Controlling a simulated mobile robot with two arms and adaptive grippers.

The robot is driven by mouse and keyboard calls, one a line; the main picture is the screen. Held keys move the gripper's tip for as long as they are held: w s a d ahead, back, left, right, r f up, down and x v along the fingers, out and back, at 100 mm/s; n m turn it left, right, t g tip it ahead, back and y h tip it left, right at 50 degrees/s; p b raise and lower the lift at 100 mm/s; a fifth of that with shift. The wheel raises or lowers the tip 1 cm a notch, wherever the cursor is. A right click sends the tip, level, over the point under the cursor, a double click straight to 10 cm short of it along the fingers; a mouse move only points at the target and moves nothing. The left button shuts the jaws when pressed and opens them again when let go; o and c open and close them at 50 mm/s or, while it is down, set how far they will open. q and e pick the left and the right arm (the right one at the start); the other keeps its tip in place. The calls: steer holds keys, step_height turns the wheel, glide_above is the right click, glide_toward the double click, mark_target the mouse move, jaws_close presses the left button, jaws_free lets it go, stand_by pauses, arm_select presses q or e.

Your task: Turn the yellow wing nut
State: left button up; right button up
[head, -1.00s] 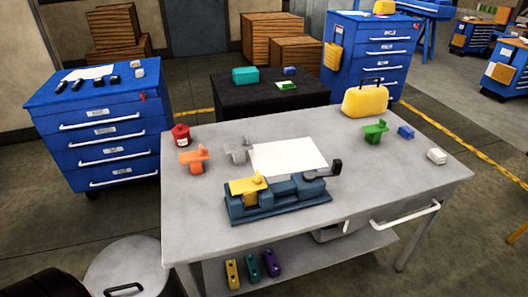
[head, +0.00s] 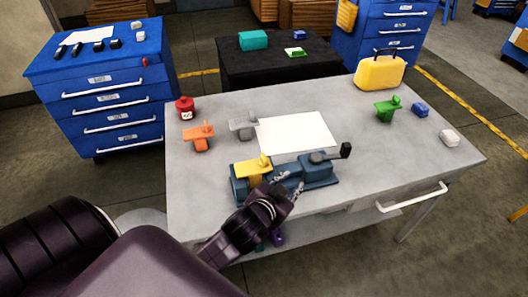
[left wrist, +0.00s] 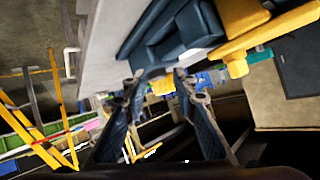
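The yellow wing nut (head: 254,167) is a flat yellow piece with a small raised knob, at the left end of the blue jig (head: 321,173) on the grey table. In the left wrist view the yellow piece (left wrist: 285,27) is at the upper right, its knob sticking out, beside the blue jig (left wrist: 165,38). My left gripper (head: 290,187) is at the jig's front side, just right of the yellow piece, and hides part of the jig. In the left wrist view its fingers (left wrist: 159,82) are apart with nothing held between them. My right gripper is not in view.
A white sheet (head: 294,134) lies behind the jig. A green piece (head: 387,111) and a yellow case (head: 380,73) stand at the right. The table's front right is clear.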

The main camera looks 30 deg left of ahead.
arm_select(q)
steer(key=w+d+r+m+t+h, duration=0.3)
steer(key=w+d+r, duration=0.15)
steer(key=r, duration=0.45)
steer(key=w+d+r+m+t+h, duration=0.25)
steer(key=w+r+t, duration=0.2)
steer(key=r, duration=0.55)
steer(key=s+d+r+m+g+h, duration=0.25)
steer(key=d+m+g+h, duration=0.25)
steer(key=d+m+h, duration=0.25)
steer(key=s+d+r+m+g+h, duration=0.2)
steer(key=d+r+m+g+h, duration=0.25)
steer(key=d+m+h, duration=0.35)
steer(key=m+g+y, duration=0.3)
steer(key=g+y, duration=0.7)
steer(key=y, duration=1)
glide_above(264, 157)
step_height(264, 157, down, 15)
steer(key=shift+w+f+p, duration=0.1)
steer(key=shift+f+p, duration=0.05)
steer(key=shift+p, duration=0.3)
steer(key=shift+a+f+n, duration=0.15)
steer(key=shift+a+n, duration=0.05)
steer(key=shift+n, duration=0.1)
step_height(264, 157, down, 6)
steer(key=shift+p, duration=1)
steer(key=shift+d+f, duration=0.1)
steer(key=shift+f, duration=0.6)
